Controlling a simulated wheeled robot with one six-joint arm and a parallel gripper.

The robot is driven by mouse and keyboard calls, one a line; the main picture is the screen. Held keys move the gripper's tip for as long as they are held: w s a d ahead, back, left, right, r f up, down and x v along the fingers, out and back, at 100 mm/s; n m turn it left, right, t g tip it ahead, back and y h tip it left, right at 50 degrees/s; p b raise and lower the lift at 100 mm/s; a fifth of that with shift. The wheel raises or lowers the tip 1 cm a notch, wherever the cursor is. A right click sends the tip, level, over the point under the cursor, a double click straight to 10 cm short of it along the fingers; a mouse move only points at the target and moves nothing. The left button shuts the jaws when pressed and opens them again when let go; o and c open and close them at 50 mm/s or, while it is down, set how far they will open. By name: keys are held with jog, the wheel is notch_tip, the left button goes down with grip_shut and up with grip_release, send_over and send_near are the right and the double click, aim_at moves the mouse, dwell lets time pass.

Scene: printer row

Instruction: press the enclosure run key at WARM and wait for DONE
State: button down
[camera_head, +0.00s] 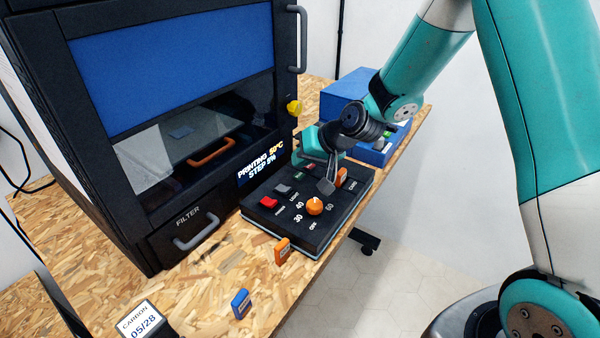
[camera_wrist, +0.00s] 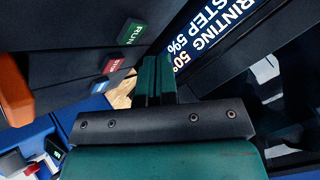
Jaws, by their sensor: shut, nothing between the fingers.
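The black control panel (camera_head: 300,232) sits on the wooden bench in front of the enclosure (camera_head: 170,90). The green RUN key (camera_wrist: 131,31) shows in the wrist view, with a red key (camera_wrist: 112,65) beside it; in the head view my gripper partly hides that part of the panel. My gripper (camera_head: 327,184) is shut and empty, low over the panel; in the wrist view its fingers (camera_wrist: 154,80) lie just right of the RUN key. I cannot tell whether they touch the panel. The enclosure display (camera_head: 260,165) reads PRINTING 50°C, STEP 5%. No WARM or DONE shows.
The panel also has an orange dial (camera_head: 315,206), a red switch (camera_head: 269,202) and a grey one (camera_head: 283,189). A blue box (camera_head: 350,85) stands behind my arm.

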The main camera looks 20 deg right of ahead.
aim_at(301, 174)
jog(key=shift+r+p, duration=1.35)
jog(key=shift+r, duration=0.9)
jog(key=s+a+r+n+g+b, duration=0.2)
jog(key=s+a, duration=0.1)
jog(key=s, duration=0.4)
jog(key=s+a+r+n+g+b, duration=0.2)
jog(key=s+a+r+b, duration=0.1)
jog(key=s, duration=0.4)
jog(key=s+d+n+g+h+b, duration=0.1)
jog(key=s+n+g+h+b, duration=0.1)
jog(key=s, duration=1.5)
jog(key=shift+r+n+g, duration=0.4)
jog(key=shift+n, duration=0.4)
dwell(1.8)
